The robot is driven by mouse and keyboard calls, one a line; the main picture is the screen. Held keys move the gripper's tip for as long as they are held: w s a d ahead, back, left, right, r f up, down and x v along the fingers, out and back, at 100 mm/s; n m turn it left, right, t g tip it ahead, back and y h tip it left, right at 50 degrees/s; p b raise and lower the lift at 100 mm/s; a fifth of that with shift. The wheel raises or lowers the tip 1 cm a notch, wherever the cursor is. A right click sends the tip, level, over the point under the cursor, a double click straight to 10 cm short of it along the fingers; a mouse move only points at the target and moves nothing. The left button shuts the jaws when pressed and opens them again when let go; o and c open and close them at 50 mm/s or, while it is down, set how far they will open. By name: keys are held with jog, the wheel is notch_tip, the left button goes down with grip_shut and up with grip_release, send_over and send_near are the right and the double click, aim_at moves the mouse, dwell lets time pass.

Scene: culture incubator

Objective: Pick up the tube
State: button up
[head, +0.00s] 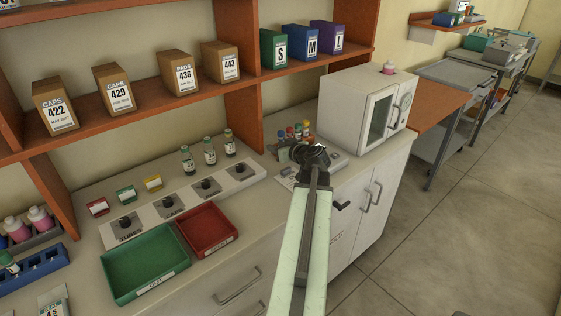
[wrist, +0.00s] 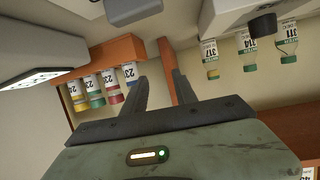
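Several small capped tubes (head: 290,132) stand in a row on the counter, left of the white incubator, with blue, red and orange among their caps. In the wrist view, which looks upside down, labelled tubes (wrist: 91,90) with yellow, green, red and blue caps sit against an orange-brown block (wrist: 112,51). Which tube is meant, I cannot tell. My gripper (head: 312,152) is just in front of the row in the head view and hides part of that area. In the wrist view my gripper (wrist: 158,82) has its two fingers apart, with no tube between them.
The white incubator (head: 345,113) is close to the right. Three labelled vials (head: 210,152) stand left, behind a white strip with black knobs. Green (head: 146,290) and red (head: 233,232) trays lie at the counter front. Boxes line the wooden shelf (head: 150,118).

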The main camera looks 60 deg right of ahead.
jog(key=shift+m+h, duration=0.3)
jog(key=shift+h, duration=0.3)
jog(key=s+d, duration=0.1)
jog(key=s, duration=0.1)
jog(key=s+d, duration=0.1)
jog(key=d, duration=0.1)
jog(key=shift+s+d, duration=0.15)
jog(key=shift+s, duration=0.2)
jog(key=shift+b+x, duration=1.2)
jog(key=shift+x, duration=2.8)
jog(key=shift+r, duration=0.1)
grip_shut()
jog(key=shift+s, duration=0.1)
